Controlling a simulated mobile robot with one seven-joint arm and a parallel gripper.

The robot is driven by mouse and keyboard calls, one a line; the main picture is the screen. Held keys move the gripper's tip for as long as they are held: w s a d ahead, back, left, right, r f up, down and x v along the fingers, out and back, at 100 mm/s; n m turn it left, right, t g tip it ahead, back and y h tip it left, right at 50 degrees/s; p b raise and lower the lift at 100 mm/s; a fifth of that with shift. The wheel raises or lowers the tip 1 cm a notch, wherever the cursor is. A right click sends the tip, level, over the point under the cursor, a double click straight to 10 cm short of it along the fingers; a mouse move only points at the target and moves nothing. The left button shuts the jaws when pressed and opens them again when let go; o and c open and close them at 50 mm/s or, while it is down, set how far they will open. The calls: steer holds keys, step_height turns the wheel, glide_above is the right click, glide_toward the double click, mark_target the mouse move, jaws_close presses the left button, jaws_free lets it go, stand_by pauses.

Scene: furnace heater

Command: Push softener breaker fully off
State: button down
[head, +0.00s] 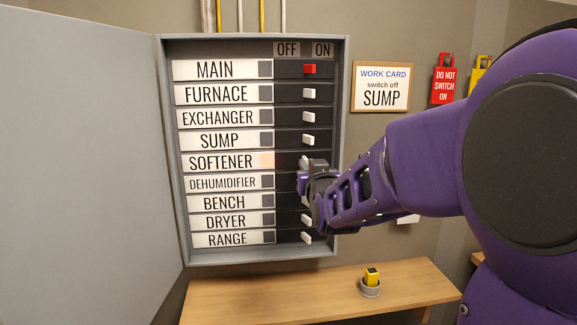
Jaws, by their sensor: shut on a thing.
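The softener breaker (304,161) is in the head view, in the SOFTENER row of the grey panel (341,120). Its small lever is partly covered by my gripper and sits towards the ON side, at most slightly left of the levers above. The square beside the SOFTENER label (267,160) glows pale orange, while the other rows' squares are grey. My gripper (304,178) reaches in from the right and is shut at the softener lever. The fingertips are small and dark, so the exact contact is hard to see. The dehumidifier lever is hidden behind my gripper.
The levers of MAIN (310,69), SUMP (308,140) and RANGE (307,238) stand at ON. The panel door (85,160) hangs open at left. A work card (381,87) reads "switch off SUMP". A wooden bench (240,297) below holds a yellow-topped object (372,278).

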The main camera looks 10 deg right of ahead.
steer(key=shift+a+b, duration=0.1)
steer(key=shift+b, duration=0.4)
steer(key=m+h, duration=0.1)
steer(key=a+m+h, duration=0.1)
steer(key=h, duration=0.1)
steer(key=r+m+h, duration=0.1)
steer(key=shift+w+a, duration=0.15)
steer(key=shift+a, duration=0.1)
steer(key=shift+w+a+m+g+h+p, duration=0.15)
steer(key=shift+m+g+h+p, duration=0.35)
steer(key=shift+h, duration=0.5)
steer(key=shift+a+f+m+h+p, duration=0.1)
steer(key=shift+f+m+h+p, duration=0.2)
steer(key=shift+h, duration=0.2)
